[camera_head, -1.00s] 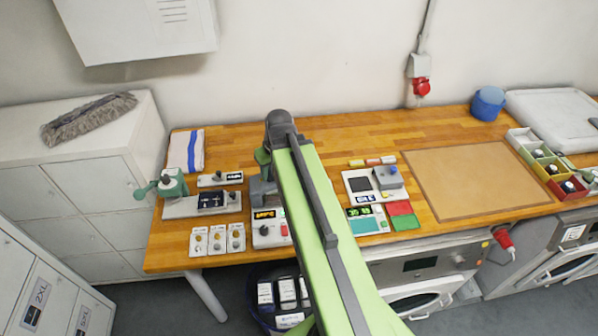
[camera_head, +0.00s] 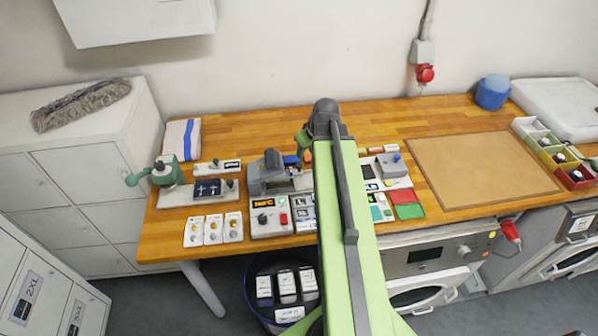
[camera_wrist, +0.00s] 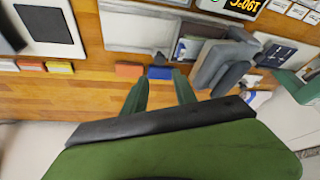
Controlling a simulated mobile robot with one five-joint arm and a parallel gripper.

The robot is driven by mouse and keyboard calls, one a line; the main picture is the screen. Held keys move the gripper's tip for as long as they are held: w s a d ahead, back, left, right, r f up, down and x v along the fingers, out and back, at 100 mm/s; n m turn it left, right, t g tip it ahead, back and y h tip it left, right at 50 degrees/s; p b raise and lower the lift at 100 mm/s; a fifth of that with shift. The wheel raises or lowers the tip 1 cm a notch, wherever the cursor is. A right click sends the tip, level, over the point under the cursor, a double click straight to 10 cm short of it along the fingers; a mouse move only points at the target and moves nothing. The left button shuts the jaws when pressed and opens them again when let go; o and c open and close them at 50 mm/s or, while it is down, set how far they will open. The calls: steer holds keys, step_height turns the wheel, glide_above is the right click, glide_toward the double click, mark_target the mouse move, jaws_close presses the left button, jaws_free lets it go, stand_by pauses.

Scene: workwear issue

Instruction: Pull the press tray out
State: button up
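The press (camera_head: 268,178) stands on the wooden bench, with a dark grey head and a control box (camera_head: 268,222) with a lit display in front. In the wrist view the press head (camera_wrist: 218,62) is at right of centre. A pale flat plate (camera_wrist: 140,28) beside it may be the press tray; in the head view my arm hides part of that area. My gripper (camera_wrist: 160,84) is open and empty, its green fingers apart, at the back side of the press. In the head view my gripper (camera_head: 305,138) is mostly hidden by my arm.
An orange block (camera_wrist: 129,70) and a blue block (camera_wrist: 158,73) lie close to my fingertips. A green hand-press device (camera_head: 165,172) stands left. A brown mat (camera_head: 480,175) lies right. A bin (camera_head: 262,298) with packets is below the bench.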

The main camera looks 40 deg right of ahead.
mark_target(299, 165)
steer(key=b+x, duration=0.8)
steer(key=x, duration=0.3)
steer(key=shift+f+b, duration=0.15)
steer(key=shift+b, duration=0.25)
steer(key=shift+c, duration=0.3)
jaws_close()
steer(key=shift+s, duration=0.1)
